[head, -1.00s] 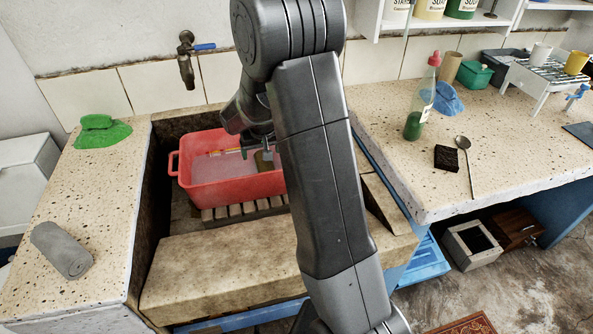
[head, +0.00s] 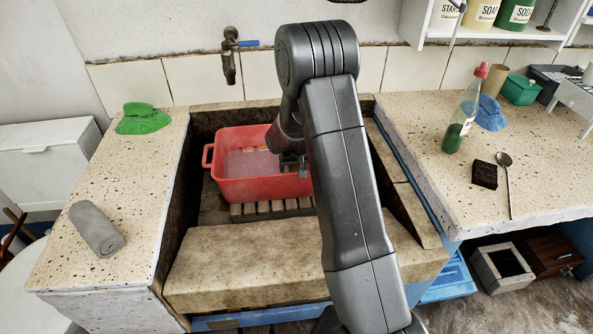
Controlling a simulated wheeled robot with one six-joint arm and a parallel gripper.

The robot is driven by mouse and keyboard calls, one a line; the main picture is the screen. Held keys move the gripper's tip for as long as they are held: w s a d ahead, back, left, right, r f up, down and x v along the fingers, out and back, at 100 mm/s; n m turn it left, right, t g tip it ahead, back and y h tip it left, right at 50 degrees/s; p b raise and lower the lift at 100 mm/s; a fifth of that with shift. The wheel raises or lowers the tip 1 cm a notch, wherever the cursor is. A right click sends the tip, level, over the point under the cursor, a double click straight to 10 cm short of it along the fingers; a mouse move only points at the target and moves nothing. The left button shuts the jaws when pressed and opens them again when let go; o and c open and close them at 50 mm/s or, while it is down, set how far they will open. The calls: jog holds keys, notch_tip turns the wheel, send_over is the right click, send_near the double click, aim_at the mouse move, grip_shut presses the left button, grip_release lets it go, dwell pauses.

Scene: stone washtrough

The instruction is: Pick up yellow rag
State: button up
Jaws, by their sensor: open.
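I see no clear yellow rag. Small yellow and orange bits (head: 250,149) show inside the red tub (head: 250,190), near its far wall; they are too small to tell what they are. The tub stands in the stone trough and holds pale, cloudy water. My gripper (head: 293,172) is over the right part of the tub, pointing down. It is open, and I see nothing between its fingers. My arm hides the tub's right end and part of the trough.
A green cloth (head: 142,120) and a grey rolled cloth (head: 97,230) lie on the left counter. The right counter holds a green bottle (head: 463,115), a blue cloth (head: 489,115), a dark block (head: 484,174) and a spoon (head: 507,180). A tap (head: 230,60) juts from the wall.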

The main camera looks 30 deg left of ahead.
aim_at(298, 166)
jog(key=shift+x, duration=1.55)
jog(key=shift+w+d, duration=0.1)
jog(key=c, duration=1.2)
jog(key=shift+o, duration=0.2)
jog(key=shift+r, duration=0.1)
